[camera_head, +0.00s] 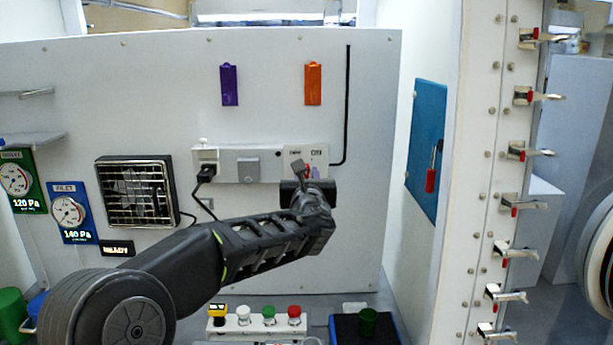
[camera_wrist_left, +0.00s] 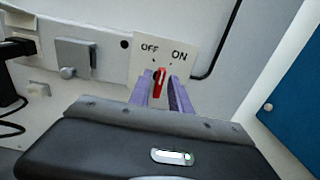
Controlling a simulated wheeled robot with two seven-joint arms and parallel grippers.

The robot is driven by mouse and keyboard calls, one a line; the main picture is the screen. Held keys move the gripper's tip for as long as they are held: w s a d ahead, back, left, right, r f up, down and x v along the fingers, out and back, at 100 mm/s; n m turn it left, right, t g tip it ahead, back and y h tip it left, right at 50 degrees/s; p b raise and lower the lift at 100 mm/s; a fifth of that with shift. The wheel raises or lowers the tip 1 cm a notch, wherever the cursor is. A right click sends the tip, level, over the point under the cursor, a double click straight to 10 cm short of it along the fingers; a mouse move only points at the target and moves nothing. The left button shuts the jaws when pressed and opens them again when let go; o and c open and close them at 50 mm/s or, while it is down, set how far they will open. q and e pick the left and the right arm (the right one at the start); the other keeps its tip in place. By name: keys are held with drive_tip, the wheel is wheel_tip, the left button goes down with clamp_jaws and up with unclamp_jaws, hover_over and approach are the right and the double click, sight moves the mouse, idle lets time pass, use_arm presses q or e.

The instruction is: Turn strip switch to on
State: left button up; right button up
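The strip switch is a red lever (camera_wrist_left: 160,82) on a pale plate (camera_wrist_left: 140,66) marked OFF at left and ON at right. In the wrist view the lever stands nearly upright, tilted slightly right; I cannot tell which setting it is at. My left gripper (camera_wrist_left: 161,90) has its two purple-grey fingers apart, one on each side of the lever. Contact with the lever is not clear. In the head view the plate (camera_head: 297,152) sits at the right end of the power strip (camera_head: 216,161), and my left gripper (camera_head: 309,174) partly hides the lever. My right gripper is out of view.
A black plug (camera_head: 205,173) and a grey square cover (camera_head: 248,166) are on the strip. A fan grille (camera_head: 137,191) is to the left. A blue panel with a red handle (camera_head: 431,178) is on the right wall.

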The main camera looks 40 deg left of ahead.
use_arm(q)
drive_tip(key=shift+o, duration=0.7)
drive_tip(key=shift+s+d+f+b, duration=0.1)
drive_tip(key=shift+s+d+b, duration=0.2)
drive_tip(key=shift+s+b, duration=0.1)
drive_tip(key=b+v, duration=0.2)
drive_tip(key=v, duration=0.4)
drive_tip(key=shift+s+d, duration=0.25)
drive_tip(key=shift+s, duration=0.05)
